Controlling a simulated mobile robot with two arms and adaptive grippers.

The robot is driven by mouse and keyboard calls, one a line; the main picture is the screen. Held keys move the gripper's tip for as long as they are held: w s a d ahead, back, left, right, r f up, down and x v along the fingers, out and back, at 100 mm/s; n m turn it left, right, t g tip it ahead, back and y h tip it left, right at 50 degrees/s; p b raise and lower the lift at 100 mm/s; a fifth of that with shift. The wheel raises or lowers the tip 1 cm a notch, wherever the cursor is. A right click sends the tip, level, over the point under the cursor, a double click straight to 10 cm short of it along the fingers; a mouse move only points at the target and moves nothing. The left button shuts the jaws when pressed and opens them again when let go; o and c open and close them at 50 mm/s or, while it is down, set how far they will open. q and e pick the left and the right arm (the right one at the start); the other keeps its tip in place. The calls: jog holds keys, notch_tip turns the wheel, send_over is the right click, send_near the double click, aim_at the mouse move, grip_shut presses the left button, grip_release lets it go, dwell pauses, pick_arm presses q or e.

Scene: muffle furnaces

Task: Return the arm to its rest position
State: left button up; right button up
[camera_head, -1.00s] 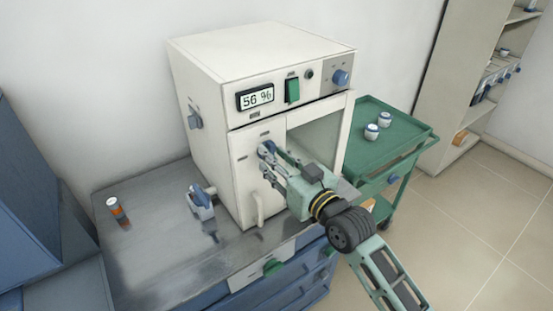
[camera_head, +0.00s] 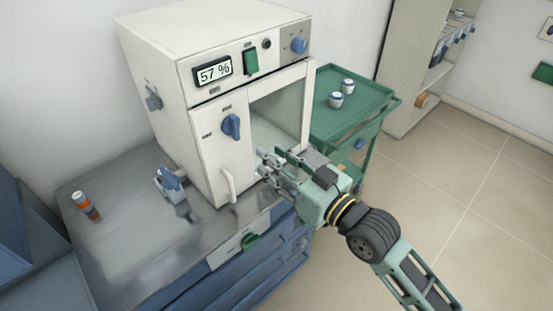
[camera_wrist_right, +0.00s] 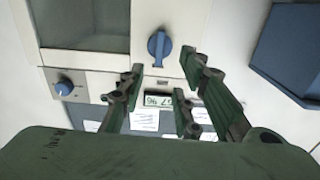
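My right gripper (camera_head: 268,168) is in front of the white muffle furnace (camera_head: 165,75), low and to the right of its blue door knob (camera_head: 232,127). In the right wrist view the fingers of the gripper (camera_wrist_right: 163,82) are spread with nothing between them. The blue knob (camera_wrist_right: 158,47) shows beyond the fingertips, apart from them. My left gripper is in neither view.
The furnace stands on a grey bench (camera_head: 110,245). An orange-banded bottle (camera_head: 86,206) and a small blue-and-white device (camera_head: 170,184) are on the left. A green cart (camera_head: 365,108) with two white jars stands on the right. Open floor (camera_head: 480,190) lies right of my arm.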

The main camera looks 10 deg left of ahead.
dwell(0.6)
jog(key=w+d+f+m+h, duration=0.25)
jog(key=d+f, duration=0.25)
jog(key=f, duration=0.6)
jog(key=w+d+f+m+h, duration=0.2)
jog(key=w+d+f+h, duration=0.15)
jog(key=f, duration=0.75)
jog(key=s+d+f+m+g+h, duration=0.1)
jog(key=s+d+f, duration=0.25)
jog(key=f, duration=0.35)
jog(key=s+d+f+h, duration=0.2)
jog(key=d+f, duration=0.2)
jog(key=f, duration=0.3)
jog(key=s+d+f+m+g+h, duration=0.1)
jog(key=s+d+f, duration=0.1)
jog(key=d+f, duration=0.35)
jog(key=s+d+f+g+h, duration=0.2)
jog(key=s+d+f, duration=0.1)
jog(key=s+f, duration=0.7)
jog(key=s+d+f+g, duration=0.2)
jog(key=s+f, duration=0.3)
jog(key=s, duration=0.5)
jog(key=s+d+f+m+g+h, duration=0.1)
jog(key=s+f, duration=0.4)
jog(key=s, duration=0.6)
jog(key=s+d+f+g+h, duration=0.1)
jog(key=s+d+f+g, duration=0.2)
jog(key=s, duration=0.8)
notch_tip(320, 180, down, 2)
jog(key=shift+d, duration=0.35)
